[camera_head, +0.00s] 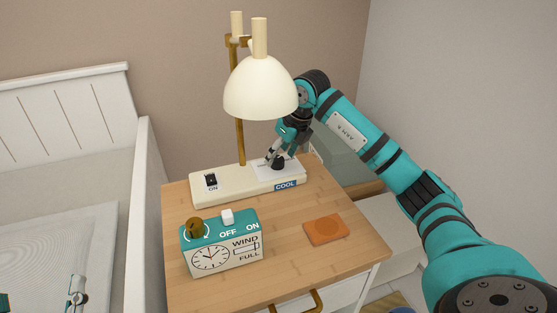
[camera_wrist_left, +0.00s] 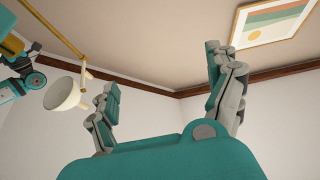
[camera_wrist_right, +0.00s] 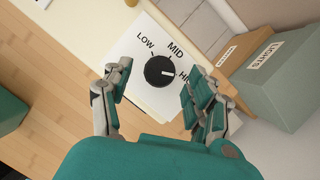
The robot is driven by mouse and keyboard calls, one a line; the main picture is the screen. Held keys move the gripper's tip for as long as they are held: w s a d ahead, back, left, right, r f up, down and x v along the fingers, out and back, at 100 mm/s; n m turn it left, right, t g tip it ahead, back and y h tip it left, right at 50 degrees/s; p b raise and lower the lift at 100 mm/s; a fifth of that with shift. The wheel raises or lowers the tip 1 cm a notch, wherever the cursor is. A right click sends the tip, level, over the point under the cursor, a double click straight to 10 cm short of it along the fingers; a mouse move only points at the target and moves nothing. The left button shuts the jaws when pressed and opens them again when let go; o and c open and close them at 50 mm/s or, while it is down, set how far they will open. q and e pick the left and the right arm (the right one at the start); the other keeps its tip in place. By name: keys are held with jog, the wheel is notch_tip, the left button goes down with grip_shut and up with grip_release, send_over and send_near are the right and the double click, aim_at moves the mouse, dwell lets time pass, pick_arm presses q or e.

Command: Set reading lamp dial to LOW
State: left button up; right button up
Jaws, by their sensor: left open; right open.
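The reading lamp (camera_head: 260,90) has a cream shade, brass pole and cream base with an ON rocker switch and a blue COOL label. Its black dial (camera_wrist_right: 159,71) sits on a white plate marked LOW, MID and HIGH, the last partly covered by a finger. The dial's white mark points toward HIGH. My right gripper (camera_head: 275,153) is open just above the dial, also seen in the right wrist view (camera_wrist_right: 157,84) with a finger on either side; I cannot tell whether they touch. My left gripper (camera_head: 77,290) is open and empty at the lower left, away from the lamp.
A teal-topped clock box (camera_head: 222,255) with a brass key and white switch stands in front of the lamp on the wooden nightstand (camera_head: 290,270). An orange coaster (camera_head: 326,229) lies to the right. Grey-green and brown boxes (camera_wrist_right: 285,85) stand beside the dial. A white bed is left.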

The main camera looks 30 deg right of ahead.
pick_arm(q)
jog(key=shift+s+r+t, duration=0.5)
jog(key=shift+r+t, duration=0.1)
jog(key=shift+r, duration=0.25)
pick_arm(e)
jog(key=shift+x, duration=0.8)
